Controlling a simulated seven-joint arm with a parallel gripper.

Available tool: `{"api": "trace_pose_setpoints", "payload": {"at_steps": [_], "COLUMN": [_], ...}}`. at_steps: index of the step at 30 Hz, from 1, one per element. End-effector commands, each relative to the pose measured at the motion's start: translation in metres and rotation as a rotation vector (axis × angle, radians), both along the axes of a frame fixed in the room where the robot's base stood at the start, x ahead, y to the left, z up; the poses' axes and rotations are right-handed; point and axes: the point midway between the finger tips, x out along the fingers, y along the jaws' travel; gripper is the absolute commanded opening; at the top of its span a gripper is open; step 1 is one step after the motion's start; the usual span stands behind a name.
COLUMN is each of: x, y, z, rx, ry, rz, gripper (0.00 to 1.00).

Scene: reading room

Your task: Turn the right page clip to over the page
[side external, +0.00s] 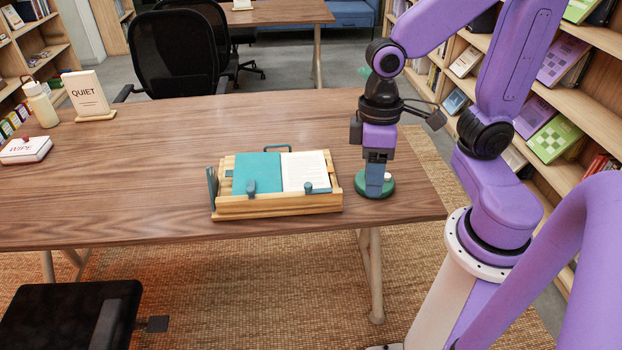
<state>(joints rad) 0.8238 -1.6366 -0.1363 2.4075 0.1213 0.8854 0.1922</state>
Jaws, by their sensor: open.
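A wooden book stand (275,207) lies on the table with an open book. The left side of the book is a teal page or cover (258,167); the right is a white printed page (306,166). The right page clip (308,187), small and blue-grey, is at the front edge of the white page; its exact turn is too small to tell. A similar left clip (250,187) stands by the teal side. My gripper (374,190) points down to the right of the stand, apart from the clip. It is open, and its fingers overlap a green disc in the picture.
The round green disc (388,186) with a white knob sits right of the stand. A teal handle (277,148) rises behind the book, and a blue-grey upright piece (212,188) stands at the stand's left end.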

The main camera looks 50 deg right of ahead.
Motion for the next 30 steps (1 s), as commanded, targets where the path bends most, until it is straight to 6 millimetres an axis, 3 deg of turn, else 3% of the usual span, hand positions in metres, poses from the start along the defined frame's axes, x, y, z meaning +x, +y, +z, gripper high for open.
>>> {"api": "trace_pose_setpoints", "payload": {"at_steps": [8,14,24,30], "x": [0.067,0.115,0.186,0.209], "y": [-0.007,-0.025,-0.085,-0.122], "z": [-0.016,-0.031,-0.063,-0.079], "rx": [0.015,0.033,0.079,0.107], "ry": [0.109,0.185,0.329,0.398], "rz": [-0.564,-0.967,-1.651,-1.954], "gripper": [0.50,0.50,0.50,0.50]}}
